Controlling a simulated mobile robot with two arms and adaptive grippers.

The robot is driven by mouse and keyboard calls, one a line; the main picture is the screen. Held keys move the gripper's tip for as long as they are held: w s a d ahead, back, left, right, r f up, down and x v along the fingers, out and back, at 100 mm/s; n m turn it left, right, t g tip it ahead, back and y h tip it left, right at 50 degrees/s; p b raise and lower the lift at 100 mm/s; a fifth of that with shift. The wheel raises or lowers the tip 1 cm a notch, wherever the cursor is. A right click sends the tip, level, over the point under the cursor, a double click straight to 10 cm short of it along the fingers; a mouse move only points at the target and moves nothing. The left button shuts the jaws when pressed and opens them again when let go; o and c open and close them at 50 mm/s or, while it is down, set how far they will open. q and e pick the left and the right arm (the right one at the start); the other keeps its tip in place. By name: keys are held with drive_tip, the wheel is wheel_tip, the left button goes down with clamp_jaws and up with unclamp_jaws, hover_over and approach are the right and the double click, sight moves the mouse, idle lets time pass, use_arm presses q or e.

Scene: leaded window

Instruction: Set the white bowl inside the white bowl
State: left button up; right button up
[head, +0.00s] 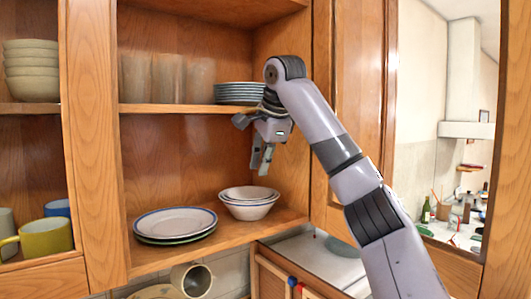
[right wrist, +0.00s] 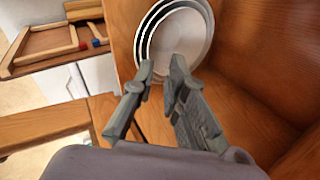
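Two white bowls stand on the lower cabinet shelf. The upper white bowl (head: 249,192) sits inside the lower white bowl (head: 249,211), their rims showing one above the other. In the right wrist view, the upper bowl (right wrist: 180,38) shows its inside and the lower bowl's rim shows around its left side. My right gripper (head: 262,170) points down above the bowls, apart from them in the head view. In the right wrist view, its fingers (right wrist: 161,70) are apart with nothing between them. My left gripper is not in view.
Stacked plates (head: 176,222) lie left of the bowls on the same shelf. Above are glasses (head: 167,78) and a plate stack (head: 239,93). The cabinet's right side wall is close to the bowls. A yellow mug (head: 45,237) stands in the left compartment.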

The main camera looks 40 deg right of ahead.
drive_tip(key=shift+v, duration=2)
drive_tip(key=shift+d, duration=0.15)
